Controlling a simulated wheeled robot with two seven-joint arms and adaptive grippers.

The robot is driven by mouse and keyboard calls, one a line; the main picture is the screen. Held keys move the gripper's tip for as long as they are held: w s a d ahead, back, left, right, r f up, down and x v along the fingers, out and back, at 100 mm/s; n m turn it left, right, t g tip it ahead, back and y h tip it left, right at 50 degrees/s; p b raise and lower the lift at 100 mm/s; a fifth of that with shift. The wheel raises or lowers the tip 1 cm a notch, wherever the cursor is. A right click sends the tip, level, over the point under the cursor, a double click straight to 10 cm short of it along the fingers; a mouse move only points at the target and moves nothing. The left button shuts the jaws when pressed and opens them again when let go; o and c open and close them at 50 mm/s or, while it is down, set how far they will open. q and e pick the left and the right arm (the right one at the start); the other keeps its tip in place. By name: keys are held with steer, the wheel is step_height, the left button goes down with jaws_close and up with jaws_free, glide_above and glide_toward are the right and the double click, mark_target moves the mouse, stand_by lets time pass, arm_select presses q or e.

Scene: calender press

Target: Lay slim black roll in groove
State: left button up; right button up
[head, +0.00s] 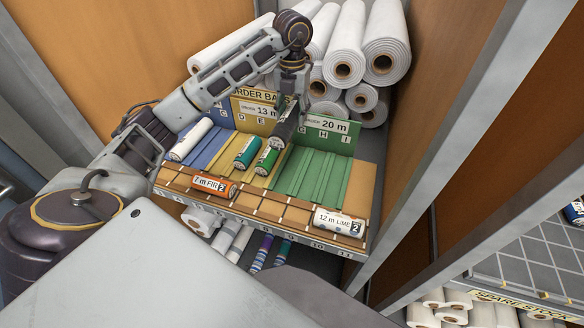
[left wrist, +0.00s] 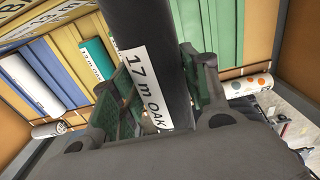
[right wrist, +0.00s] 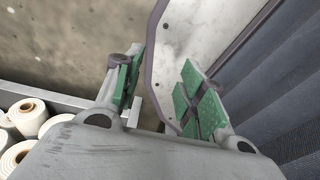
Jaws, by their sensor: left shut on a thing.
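The slim black roll (head: 284,132) has a white label reading "17 m OAK". It also shows large in the left wrist view (left wrist: 150,30). My left gripper (head: 294,92) is shut on it and holds it over the order board, near the border of the yellow and green sections. The grooved board has blue (head: 215,143), yellow (head: 228,166) and green (head: 312,175) sections. From the head view I cannot tell whether the roll touches the board. My right gripper (right wrist: 160,95) is open and empty, away from the board.
An orange "7 m FIR" roll (head: 213,184) and white "12 m LIME" roll (head: 338,222) lie on the front ledge. Large white rolls (head: 387,45) stack behind.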

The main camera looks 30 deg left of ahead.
arm_select(q)
steer(key=shift+f, duration=0.1)
arm_select(e)
steer(key=shift+d, duration=0.1)
arm_select(q)
steer(key=shift+d+f, duration=0.1)
steer(key=shift+f, duration=1.05)
step_height(320, 180, down, 11)
steer(key=shift+f+p, duration=0.15)
steer(key=shift+p, duration=0.6)
steer(key=shift+f, duration=0.2)
arm_select(e)
steer(key=shift+d+r, duration=0.15)
steer(key=shift+r, duration=0.55)
steer(key=shift+d, duration=0.1)
